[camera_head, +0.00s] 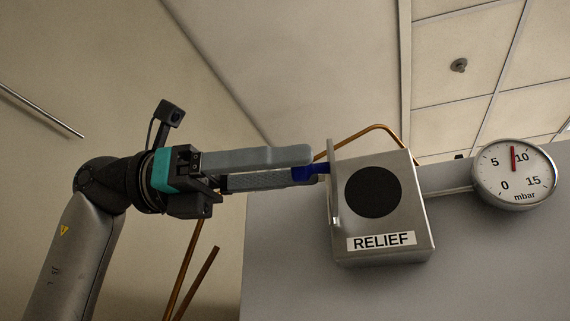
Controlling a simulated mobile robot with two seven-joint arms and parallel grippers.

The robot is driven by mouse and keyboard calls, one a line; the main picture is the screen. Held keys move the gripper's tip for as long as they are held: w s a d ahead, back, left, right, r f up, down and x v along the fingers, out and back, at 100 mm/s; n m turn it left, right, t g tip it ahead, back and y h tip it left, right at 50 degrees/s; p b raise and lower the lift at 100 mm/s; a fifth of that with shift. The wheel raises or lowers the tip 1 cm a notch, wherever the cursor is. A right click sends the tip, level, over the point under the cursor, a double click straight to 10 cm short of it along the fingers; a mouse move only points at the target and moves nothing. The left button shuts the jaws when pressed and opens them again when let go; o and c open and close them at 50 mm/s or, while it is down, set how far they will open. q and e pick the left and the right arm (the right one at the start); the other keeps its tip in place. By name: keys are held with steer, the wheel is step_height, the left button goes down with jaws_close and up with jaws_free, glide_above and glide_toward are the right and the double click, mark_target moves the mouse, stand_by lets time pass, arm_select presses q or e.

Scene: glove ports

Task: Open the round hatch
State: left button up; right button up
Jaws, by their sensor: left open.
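A metal box (397,217) labelled RELIEF is fixed to the grey panel. A black round area (373,193) shows on its front; I cannot tell whether it is an opening or a dark disc. A thin upright plate (332,190) stands edge-on at the box's left side. My left gripper (313,163) reaches in from the left, with its fingertips at the plate's upper part. Its fingers are apart, and a blue tip shows on the lower one. Whether they touch the plate is unclear. No other round hatch shows. My right gripper is out of view.
A round mbar gauge (514,174) sits right of the box, joined to it by a thin pipe; its red needle is just below 10. A copper pipe (370,129) bends above the box. The grey panel (285,265) is bare below the gripper.

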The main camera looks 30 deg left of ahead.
arm_select(q)
steer(key=v, duration=1.5)
steer(key=shift+s+a, duration=0.1)
stand_by(0.3)
